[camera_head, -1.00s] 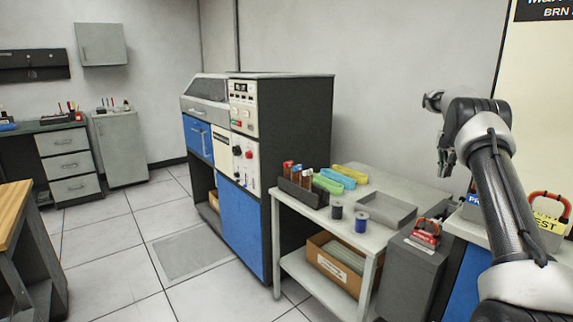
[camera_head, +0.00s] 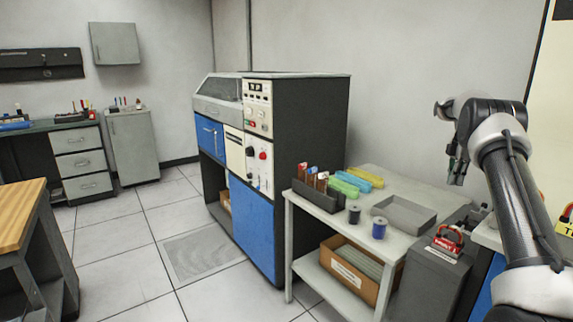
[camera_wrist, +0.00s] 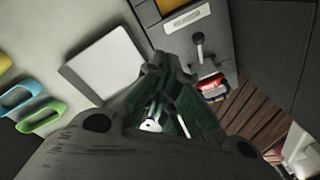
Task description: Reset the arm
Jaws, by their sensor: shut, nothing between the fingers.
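My gripper (camera_head: 456,172) hangs at the end of my raised arm on the right of the head view, pointing down. It is shut and empty, in the air near the right end of the grey table (camera_head: 432,188). In the wrist view my gripper (camera_wrist: 165,75) fills the lower middle, its fingers together.
The tray (camera_head: 404,215), two spools (camera_head: 379,228), green and yellow loops (camera_head: 352,181) and a dark card rack (camera_head: 316,194) are on the table. A blue and black machine (camera_head: 256,235) stands left of it. A grey cabinet (camera_head: 430,275) with a red-handled item (camera_head: 447,241) stands right. The floor at left is open.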

